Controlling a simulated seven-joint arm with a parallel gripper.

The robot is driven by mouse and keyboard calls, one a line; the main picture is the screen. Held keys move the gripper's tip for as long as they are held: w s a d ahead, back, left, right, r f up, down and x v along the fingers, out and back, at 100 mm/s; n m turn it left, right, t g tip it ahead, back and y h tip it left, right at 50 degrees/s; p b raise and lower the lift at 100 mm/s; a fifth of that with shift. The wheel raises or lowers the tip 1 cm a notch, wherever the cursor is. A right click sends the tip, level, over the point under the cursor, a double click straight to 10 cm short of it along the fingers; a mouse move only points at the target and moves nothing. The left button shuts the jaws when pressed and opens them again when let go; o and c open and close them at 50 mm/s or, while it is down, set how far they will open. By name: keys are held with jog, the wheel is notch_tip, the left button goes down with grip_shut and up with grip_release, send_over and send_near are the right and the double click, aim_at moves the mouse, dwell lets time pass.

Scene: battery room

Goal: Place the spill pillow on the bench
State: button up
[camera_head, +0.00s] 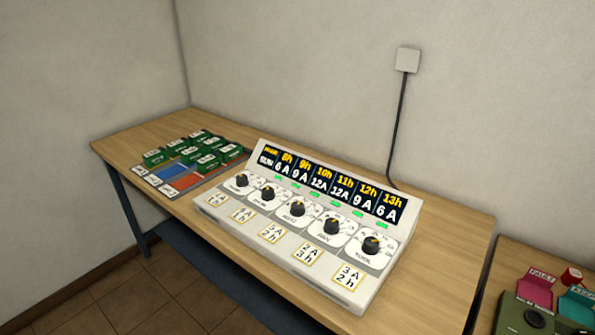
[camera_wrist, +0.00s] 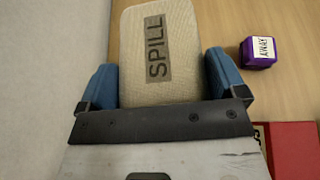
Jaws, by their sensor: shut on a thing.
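The spill pillow (camera_wrist: 160,82) is a cream, woven-looking block with a dark label reading SPILL. It shows in the wrist view only. My gripper (camera_wrist: 160,85) is shut on it, with one blue finger on each side of the pillow. A wooden surface (camera_wrist: 210,25) lies beyond and below the pillow in the wrist view; I cannot tell whether the pillow touches it. The head view shows a wooden bench (camera_head: 455,235) along the wall. My gripper and the pillow are not in the head view.
A purple block labelled AWAY (camera_wrist: 260,52) and a red object (camera_wrist: 293,148) lie right of my gripper. In the head view a control panel with several knobs (camera_head: 300,235) fills the bench's middle.

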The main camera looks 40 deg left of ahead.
notch_tip(320, 180, up, 12)
jog(key=s+a+f+m+g+y, duration=0.35)
jog(key=a+m+g, duration=0.2)
jog(key=a, duration=0.45)
jog(key=s+a+f+m+g+y, duration=0.35)
jog(key=a+m+y, duration=0.2)
jog(key=a, duration=0.35)
jog(key=s+a+f+m+g+y, duration=0.2)
jog(key=s+a+m+g+y, duration=0.25)
jog(key=a+m, duration=0.4)
jog(key=s+a+r+m+t+y, duration=0.1)
jog(key=a+r+m+t+y, duration=0.25)
jog(key=a+m, duration=0.45)
jog(key=a+r+m+t+y, duration=0.3)
jog(key=a+t+y, duration=0.2)
jog(key=a, duration=0.7)
jog(key=s+a+r+m+t+y, duration=0.1)
jog(key=a+r+m+t+y, duration=0.2)
jog(key=a+m+t+y, duration=0.5)
jog(key=f+g+h, duration=0.1)
jog(key=f, duration=0.2)
jog(key=a+f+n+g+h, duration=0.1)
jog(key=f, duration=0.3)
jog(key=a+f+n+g+h, duration=0.1)
jog(key=f, duration=0.3)
jog(key=shift+f, duration=0.15)
jog(key=shift+w, duration=0.15)
send_over(460, 227)
jog(key=shift+f, duration=0.65)
